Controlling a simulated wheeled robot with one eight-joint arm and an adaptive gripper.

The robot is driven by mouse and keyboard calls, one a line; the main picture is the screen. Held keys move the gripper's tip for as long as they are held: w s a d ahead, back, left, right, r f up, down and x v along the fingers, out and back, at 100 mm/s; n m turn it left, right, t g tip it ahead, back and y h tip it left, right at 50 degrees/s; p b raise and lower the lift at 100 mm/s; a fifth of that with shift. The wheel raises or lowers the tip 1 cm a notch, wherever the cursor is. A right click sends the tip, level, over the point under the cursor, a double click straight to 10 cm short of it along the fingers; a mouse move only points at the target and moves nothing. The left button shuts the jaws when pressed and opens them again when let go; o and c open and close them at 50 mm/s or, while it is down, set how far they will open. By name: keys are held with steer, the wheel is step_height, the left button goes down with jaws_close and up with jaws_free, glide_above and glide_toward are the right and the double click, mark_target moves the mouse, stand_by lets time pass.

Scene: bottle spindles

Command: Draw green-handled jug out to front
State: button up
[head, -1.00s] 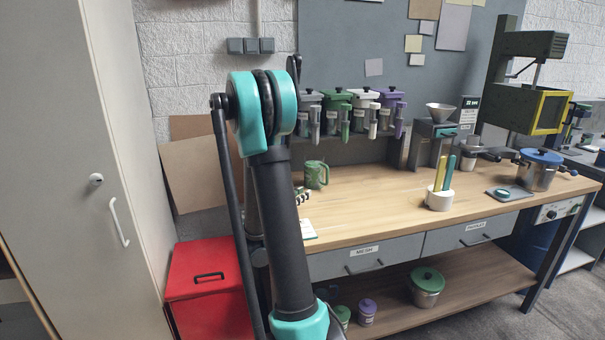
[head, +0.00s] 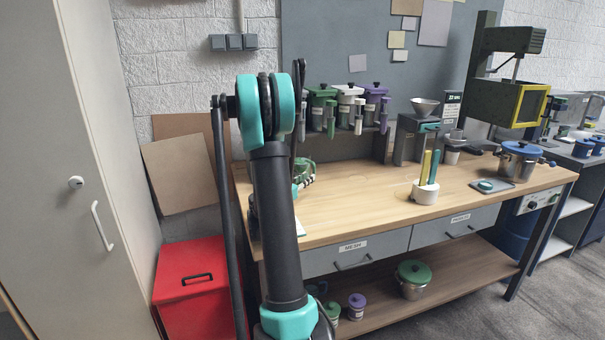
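A small green jug (head: 302,167) stands on the left part of the wooden workbench (head: 375,190), just right of my arm in the head view. My arm hides its left side, and my gripper overlaps its lower part. My gripper (head: 305,181) is small and partly hidden behind my arm. It is at the jug, low over the bench top. Whether its fingers touch the jug or are closed on it cannot be made out.
Dispensers with green (head: 322,98), white (head: 349,98) and purple (head: 374,98) tops hang above the bench back. A white cup with yellow and teal rods (head: 425,192) stands mid-bench. A blue-lidded pot (head: 519,162) stands right. The bench between jug and cup is clear.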

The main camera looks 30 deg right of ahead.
mark_target(314, 173)
steer(key=x, duration=0.5)
steer(key=shift+s+d, duration=0.15)
jaws_close()
steer(key=shift+r, duration=0.1)
